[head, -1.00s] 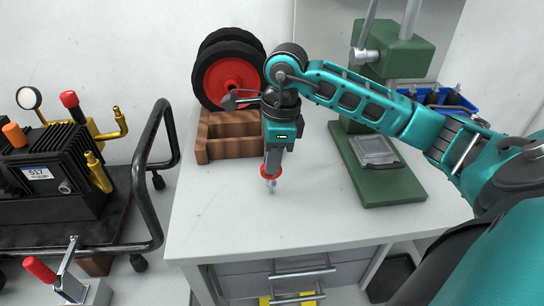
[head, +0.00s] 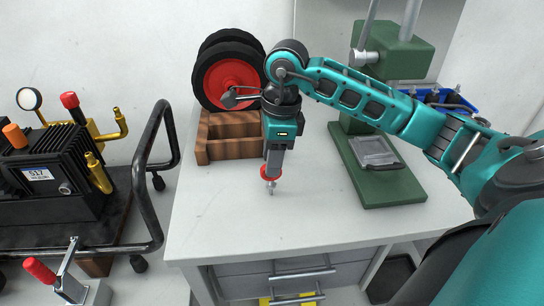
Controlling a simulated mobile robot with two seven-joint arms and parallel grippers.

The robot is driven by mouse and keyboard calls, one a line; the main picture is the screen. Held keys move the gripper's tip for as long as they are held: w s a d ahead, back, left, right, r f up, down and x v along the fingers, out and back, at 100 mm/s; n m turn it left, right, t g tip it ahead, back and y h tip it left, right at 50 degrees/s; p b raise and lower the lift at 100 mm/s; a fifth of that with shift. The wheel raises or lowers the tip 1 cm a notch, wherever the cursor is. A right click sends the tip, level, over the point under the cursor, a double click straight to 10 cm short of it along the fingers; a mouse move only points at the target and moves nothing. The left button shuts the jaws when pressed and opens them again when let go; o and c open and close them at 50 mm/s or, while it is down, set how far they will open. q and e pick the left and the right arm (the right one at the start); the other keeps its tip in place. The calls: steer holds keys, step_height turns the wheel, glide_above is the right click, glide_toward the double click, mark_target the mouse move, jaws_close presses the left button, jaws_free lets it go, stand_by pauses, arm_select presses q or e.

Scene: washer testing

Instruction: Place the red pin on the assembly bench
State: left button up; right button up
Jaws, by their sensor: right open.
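The red pin (head: 270,178) is upright, with a red collar and a silvery tip below it. It is at the middle of the white assembly bench (head: 230,225), directly under my right gripper (head: 272,172). My right gripper points straight down and is open, with its fingers close around the top of the pin, which they hide. The tip appears to be at the bench surface, but I cannot tell for sure whether it touches. My left gripper is not in view.
A wooden block stand (head: 228,151) and a black wheel with a red hub (head: 230,80) stand at the bench's back left. A green press (head: 385,185) stands to the right, with a blue bin (head: 440,98) behind. A cart with a black machine (head: 50,180) is left of the bench.

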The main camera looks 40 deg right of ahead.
step_height(320, 180, up, 11)
steer(key=d, duration=0.1)
steer(key=shift+s+r, duration=0.15)
steer(key=shift+s, duration=0.2)
steer(key=shift+d, duration=0.1)
